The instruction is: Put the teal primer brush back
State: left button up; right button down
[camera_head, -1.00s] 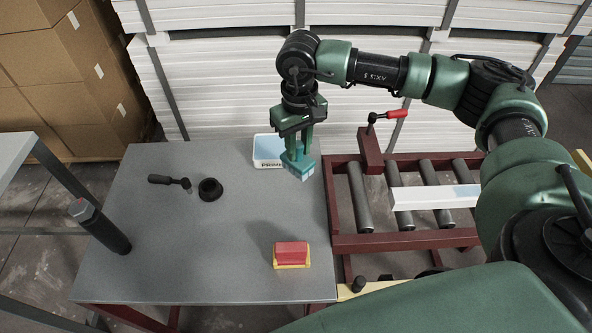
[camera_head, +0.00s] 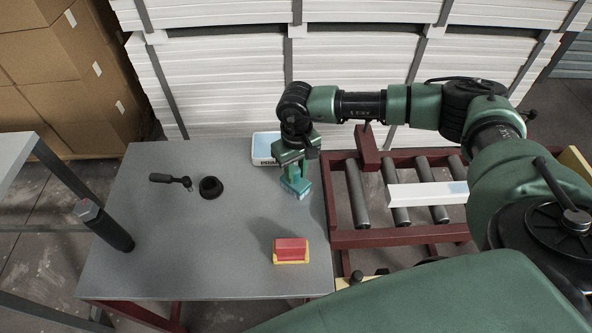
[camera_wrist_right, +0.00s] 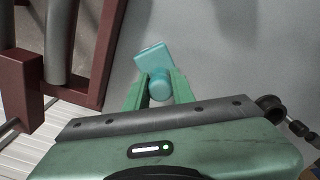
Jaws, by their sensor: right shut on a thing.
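The teal primer brush (camera_head: 297,185) is held in my right gripper (camera_head: 297,172), near the right edge of the grey table. In the right wrist view the brush (camera_wrist_right: 155,65) sits between the two green fingers (camera_wrist_right: 158,92), its round handle end toward the camera and its flat head beyond. The gap between the brush and the table is hard to judge. A white and blue tray with lettering (camera_head: 265,150) stands just behind and left of the gripper, partly hidden by it. My left gripper does not show.
A red block on a yellow base (camera_head: 290,250) stands at the table's front right. A black ring (camera_head: 211,187) and a black-handled tool (camera_head: 170,180) lie at the left. A roller conveyor (camera_head: 400,240) with a white board (camera_head: 428,194) is at the right. The table's middle (camera_head: 200,240) is clear.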

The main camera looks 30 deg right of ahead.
jog(key=shift+f, duration=0.2)
jog(key=c, duration=1.2)
grip_release()
jog(key=shift+r, duration=0.15)
jog(key=shift+r+p, duration=0.25)
jog(key=shift+p, duration=0.05)
notch_tip(320, 180, up, 12)
jog(key=b, duration=0.4)
jog(key=shift+s+f, duration=0.1)
jog(key=shift+f, duration=0.05)
